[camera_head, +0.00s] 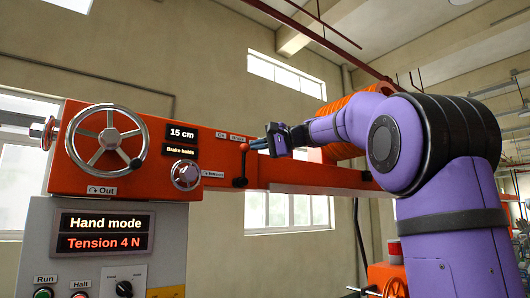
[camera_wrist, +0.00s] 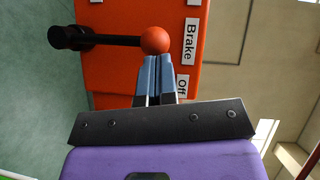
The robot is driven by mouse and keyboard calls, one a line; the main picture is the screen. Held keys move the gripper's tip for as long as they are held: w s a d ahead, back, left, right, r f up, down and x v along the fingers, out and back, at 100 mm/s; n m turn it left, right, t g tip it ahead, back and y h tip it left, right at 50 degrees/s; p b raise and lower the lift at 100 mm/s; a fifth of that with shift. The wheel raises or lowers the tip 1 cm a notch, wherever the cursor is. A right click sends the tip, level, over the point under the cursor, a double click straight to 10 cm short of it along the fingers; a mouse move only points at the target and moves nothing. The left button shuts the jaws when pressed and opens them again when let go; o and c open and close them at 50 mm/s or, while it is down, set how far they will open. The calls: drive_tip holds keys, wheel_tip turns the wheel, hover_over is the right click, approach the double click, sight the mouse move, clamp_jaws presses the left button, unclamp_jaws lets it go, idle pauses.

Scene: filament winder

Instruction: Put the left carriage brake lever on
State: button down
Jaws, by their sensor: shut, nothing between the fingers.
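The brake lever (camera_head: 244,164) is a black rod with a red ball knob on the orange beam. It stands about upright from its black pivot, and in the wrist view the red knob (camera_wrist: 155,41) lies beside the "Brake" label (camera_wrist: 190,40), between "On" and "Off". The "On" label (camera_head: 220,134) is left of the lever in the head view. The "Off" label (camera_wrist: 181,87) shows in the wrist view. My gripper (camera_head: 266,144) is shut and empty, on the lever's right, "Off" side. Its fingertips (camera_wrist: 158,62) are at the knob, touching or nearly so.
A small display (camera_head: 182,151) reads "Brake holds", under another (camera_head: 182,133) reading "15 cm". A large handwheel (camera_head: 106,138) and a smaller knob (camera_head: 186,174) are on the left. The grey control panel (camera_head: 104,232) shows "Hand mode" and "Tension 4 N".

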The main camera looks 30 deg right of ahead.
drive_tip(key=shift+s+a+n+g+h, duration=0.1)
drive_tip(key=shift+a+n+g+h, duration=0.15)
drive_tip(key=shift+a+n+h, duration=0.6)
drive_tip(key=shift+w+a+n+g, duration=0.1)
drive_tip(key=shift+a+n+g, duration=0.25)
drive_tip(key=shift+a, duration=1.05)
drive_tip(key=shift+s+a+n+g+h, duration=0.15)
drive_tip(key=shift+a+n+h, duration=0.4)
drive_tip(key=shift+a, duration=0.6)
